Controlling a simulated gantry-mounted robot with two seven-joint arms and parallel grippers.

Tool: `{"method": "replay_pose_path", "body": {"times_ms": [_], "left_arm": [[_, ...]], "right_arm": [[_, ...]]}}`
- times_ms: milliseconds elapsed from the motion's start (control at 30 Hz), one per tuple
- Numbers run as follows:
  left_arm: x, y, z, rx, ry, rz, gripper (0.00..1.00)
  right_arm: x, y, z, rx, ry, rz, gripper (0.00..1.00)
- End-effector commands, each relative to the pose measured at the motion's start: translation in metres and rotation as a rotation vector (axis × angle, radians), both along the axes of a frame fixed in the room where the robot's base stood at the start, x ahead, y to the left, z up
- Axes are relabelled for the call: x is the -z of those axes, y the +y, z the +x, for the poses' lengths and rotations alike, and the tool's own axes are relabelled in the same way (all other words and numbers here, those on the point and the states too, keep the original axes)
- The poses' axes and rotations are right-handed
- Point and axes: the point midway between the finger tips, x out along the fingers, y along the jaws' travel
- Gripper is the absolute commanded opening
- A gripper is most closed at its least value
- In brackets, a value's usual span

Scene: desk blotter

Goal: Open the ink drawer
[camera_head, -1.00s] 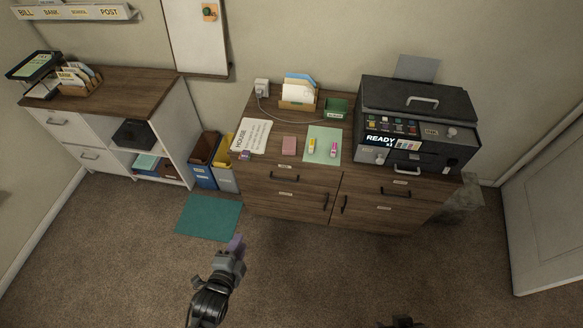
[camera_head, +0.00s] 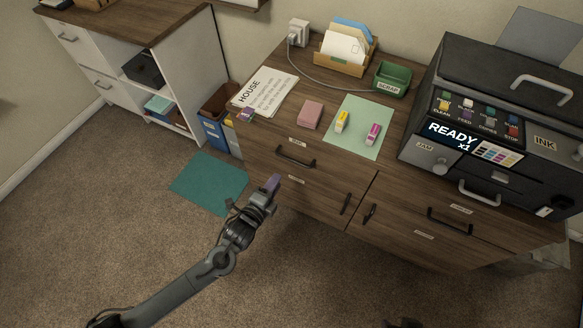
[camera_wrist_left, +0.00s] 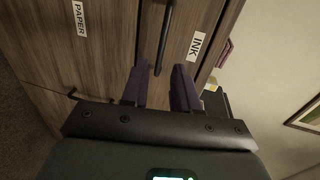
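The ink drawer (camera_head: 326,175) is the top left drawer of the wooden desk cabinet and looks shut. Its front shows in the left wrist view (camera_wrist_left: 198,18) with an INK label (camera_wrist_left: 195,46). Its dark bar handle (camera_head: 295,158) appears upright in the left wrist view (camera_wrist_left: 166,38). My left gripper (camera_head: 274,183) is open and empty, in front of the cabinet just below and left of the handle. In the left wrist view its two purple fingers (camera_wrist_left: 160,68) stand either side of the handle's near end; contact is not visible. A dark part at the bottom edge may be my right gripper (camera_head: 405,323).
A printer (camera_head: 500,95) stands on the desktop at right. A green mat (camera_head: 352,140) with two small cartridges, a pink block (camera_head: 310,115) and paper (camera_head: 266,94) lie on top. Bins (camera_head: 219,128) stand left of the cabinet. Carpet in front is free.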

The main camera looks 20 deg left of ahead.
Motion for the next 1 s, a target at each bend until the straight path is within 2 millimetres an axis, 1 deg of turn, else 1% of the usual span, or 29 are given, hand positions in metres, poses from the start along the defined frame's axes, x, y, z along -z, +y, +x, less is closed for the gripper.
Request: {"method": "replay_pose_path", "body": {"times_ms": [33,167,267,500,700,833,1000], "left_arm": [[0.003,0.0,0.003,0.0,-0.005,-0.002,0.29],[0.004,-0.001,0.014,-0.001,-0.009,-0.002,0.29],[0.007,-0.003,0.026,-0.001,-0.009,-0.003,0.29],[0.016,-0.007,0.064,-0.001,-0.008,-0.003,0.29],[0.021,-0.01,0.09,-0.001,-0.007,-0.003,0.29],[0.022,-0.011,0.101,-0.001,-0.006,-0.002,0.29],[0.022,-0.012,0.107,0.0,-0.006,-0.003,0.29]], "right_arm": [[0.005,0.001,0.0,0.002,0.0,0.003,0.43],[0.008,0.0,0.002,0.004,-0.007,0.004,0.43],[0.011,0.0,0.005,0.006,-0.016,0.003,0.43],[0.027,-0.001,0.006,0.003,-0.017,-0.001,0.43],[0.038,-0.003,0.005,-0.003,-0.015,-0.01,0.43],[0.042,-0.004,0.005,-0.003,-0.015,-0.012,0.43],[0.044,-0.004,0.005,-0.003,-0.014,-0.011,0.43]]}}
